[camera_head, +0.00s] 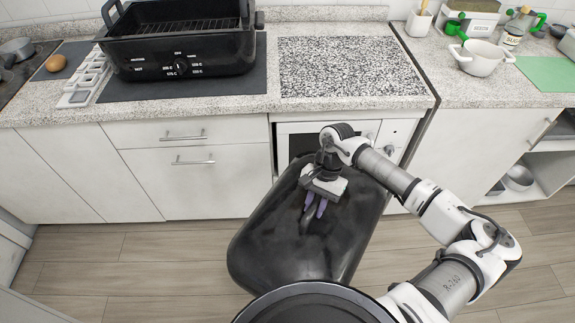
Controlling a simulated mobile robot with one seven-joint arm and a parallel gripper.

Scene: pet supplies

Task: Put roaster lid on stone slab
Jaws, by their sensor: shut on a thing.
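The roaster lid (265,255) is a large, glossy black, rounded lid held in the air in front of the counter, above the floor. My gripper (314,212) is shut on the lid's handle near its top; the fingers show purple. The stone slab (350,66) is a speckled black-and-white rectangle set on the counter, and its top is bare. The lid is in front of and below the slab, apart from it. The black roaster base (180,45) stands open on a dark mat to the left of the slab, with a rack inside.
The counter's front edge (200,108) lies between the lid and the slab. A white pot (481,57), a green board (548,73) and bottles stand at the right. A white tray (84,80) and an egg-like brown item (56,63) are at the left. An oven is below the slab.

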